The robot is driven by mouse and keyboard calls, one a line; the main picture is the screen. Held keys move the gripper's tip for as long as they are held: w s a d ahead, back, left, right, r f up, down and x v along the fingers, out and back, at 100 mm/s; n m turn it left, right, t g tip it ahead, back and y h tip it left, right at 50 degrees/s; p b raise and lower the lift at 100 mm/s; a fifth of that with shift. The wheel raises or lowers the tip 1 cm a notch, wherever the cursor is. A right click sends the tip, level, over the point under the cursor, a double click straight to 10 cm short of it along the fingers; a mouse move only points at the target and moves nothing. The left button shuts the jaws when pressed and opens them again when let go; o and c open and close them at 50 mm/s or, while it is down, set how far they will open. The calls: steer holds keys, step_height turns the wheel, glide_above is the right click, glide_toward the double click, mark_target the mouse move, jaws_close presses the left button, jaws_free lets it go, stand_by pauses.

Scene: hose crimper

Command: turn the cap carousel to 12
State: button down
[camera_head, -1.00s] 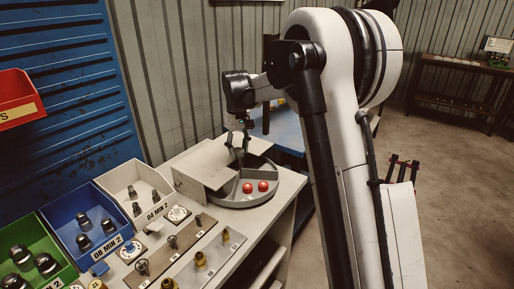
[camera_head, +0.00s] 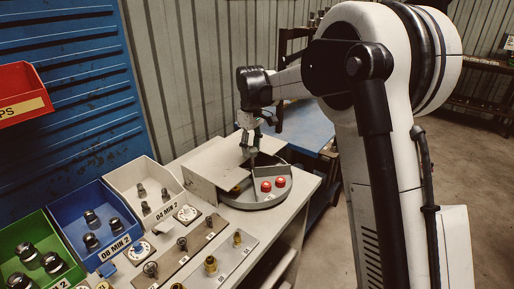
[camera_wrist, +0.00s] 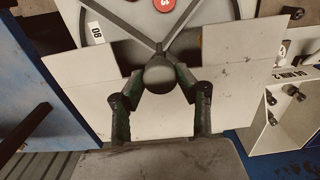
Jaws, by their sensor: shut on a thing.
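The cap carousel (camera_head: 262,203) is a round grey tray with divider walls, partly under a pale cover plate (camera_head: 216,165) on the bench. Two red caps (camera_head: 273,185) sit in its open front compartment, and an orange cap (camera_head: 236,190) shows by the plate's edge. My gripper (camera_head: 252,150) is over the carousel's middle. The wrist view shows its fingers (camera_wrist: 160,78) shut on the dark round knob (camera_wrist: 160,72) where the dividers meet.
White (camera_head: 148,208), blue (camera_head: 98,262) and green (camera_head: 62,268) bins with dark fittings stand left of the carousel. Racks with brass fittings (camera_head: 211,264) lie in front. A red bin (camera_head: 20,100) hangs at the upper left. A blue table (camera_head: 300,128) stands behind.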

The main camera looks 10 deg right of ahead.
stand_by(0.3)
steer(key=c, duration=1.2)
jaws_free()
steer(key=shift+c, duration=0.2)
steer(key=shift+r, duration=0.1)
step_height(320, 180, up, 12)
steer(key=shift+s, duration=0.1)
